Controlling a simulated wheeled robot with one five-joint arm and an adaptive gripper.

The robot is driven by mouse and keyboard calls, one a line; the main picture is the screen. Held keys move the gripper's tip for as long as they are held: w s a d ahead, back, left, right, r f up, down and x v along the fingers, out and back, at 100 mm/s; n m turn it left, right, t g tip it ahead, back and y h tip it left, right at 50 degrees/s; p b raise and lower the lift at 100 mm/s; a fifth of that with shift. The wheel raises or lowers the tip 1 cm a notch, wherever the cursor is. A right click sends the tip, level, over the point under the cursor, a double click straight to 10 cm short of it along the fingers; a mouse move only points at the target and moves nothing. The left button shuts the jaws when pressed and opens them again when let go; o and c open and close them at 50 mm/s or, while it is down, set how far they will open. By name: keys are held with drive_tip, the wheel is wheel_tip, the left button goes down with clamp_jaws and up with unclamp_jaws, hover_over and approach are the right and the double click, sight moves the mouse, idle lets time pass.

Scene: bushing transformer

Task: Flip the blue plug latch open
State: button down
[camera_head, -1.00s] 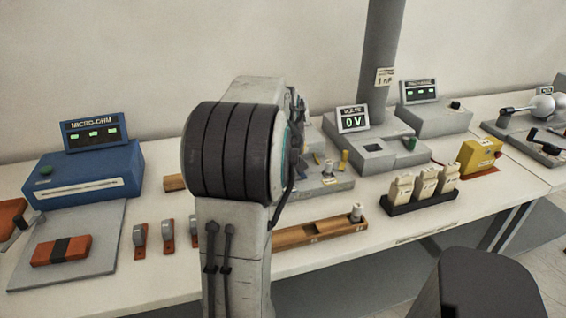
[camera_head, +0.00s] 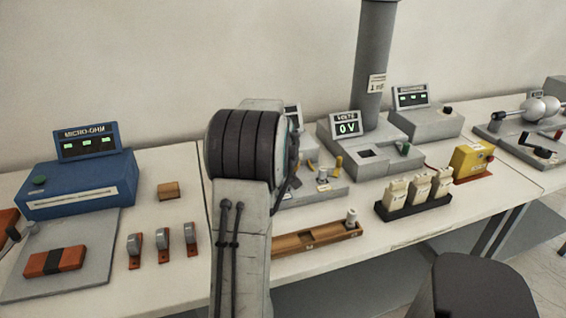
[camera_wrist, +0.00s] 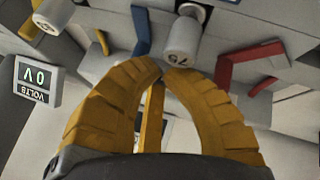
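The blue plug latch (camera_wrist: 141,30) shows at the top of the wrist view, just left of a pale cylindrical plug (camera_wrist: 182,38). A red latch (camera_wrist: 240,68) is right of the plug. My gripper (camera_wrist: 162,73) has yellow fingers whose tips meet just below the plug and the blue latch's lower end. No object shows between the tips, and I cannot tell whether they touch the latch. A thin yellow bar (camera_wrist: 152,118) shows through the gap between the fingers.
The grey volts meter (camera_head: 347,124) is right of my arm and also shows in the wrist view (camera_wrist: 36,82). A wooden tray (camera_head: 318,237) lies in front. White-topped blocks (camera_head: 420,188) and a yellow box (camera_head: 473,160) stand at right. The blue micro-ohm unit (camera_head: 80,185) is at left.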

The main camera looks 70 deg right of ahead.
drive_tip(key=shift+x, duration=0.85)
drive_tip(key=shift+d, duration=0.1)
drive_tip(key=shift+s+d+b, duration=0.2)
drive_tip(key=shift+d+b, duration=0.3)
drive_tip(key=shift+b, duration=0.65)
drive_tip(key=shift+s+d+b, duration=0.15)
drive_tip(key=shift+d+b, duration=0.1)
drive_tip(key=shift+b, duration=0.45)
drive_tip(key=shift+s+d+r+b, duration=0.25)
drive_tip(key=shift+s+d+b, duration=0.1)
drive_tip(key=shift+b, duration=0.5)
drive_tip(key=shift+r, duration=0.1)
drive_tip(key=shift+w+a+b, duration=0.1)
drive_tip(key=shift+a+b, duration=0.2)
drive_tip(key=shift+b, duration=0.1)
drive_tip(key=shift+a, duration=0.3)
drive_tip(key=shift+f, duration=0.25)
